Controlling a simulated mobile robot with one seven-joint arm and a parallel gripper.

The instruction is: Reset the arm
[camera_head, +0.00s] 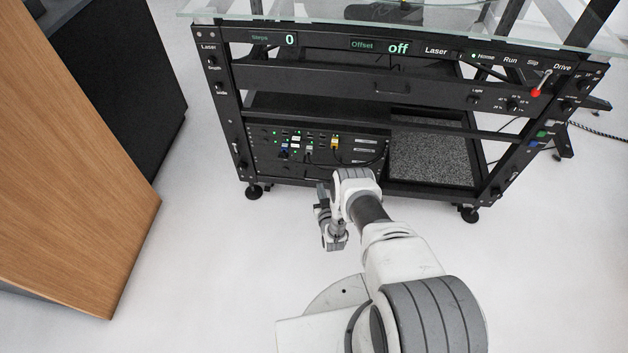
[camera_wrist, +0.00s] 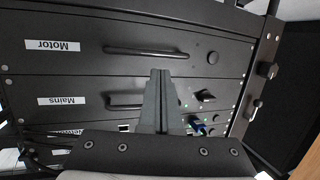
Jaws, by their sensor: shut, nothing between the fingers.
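My arm (camera_head: 400,255) reaches forward from the bottom of the head view toward the black turntable rack (camera_head: 360,78), bent at a grey-banded joint near the rack's lower front. My gripper (camera_wrist: 161,75) shows in the wrist view with its two grey fingers together and nothing between them. It faces the rack's front panels, which appear upside down, with a "Motor" label (camera_wrist: 55,46) and a "Mains" label (camera_wrist: 62,101). Whether the fingertips touch a panel cannot be told. In the head view the fingers cannot be made out clearly.
A lower unit (camera_head: 318,150) with lit green lights and plugged cables sits behind my wrist. A red-tipped lever (camera_head: 537,90) is at the rack's upper right. A wooden panel (camera_head: 70,150) stands at left. White floor (camera_head: 220,270) is clear between it and my arm.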

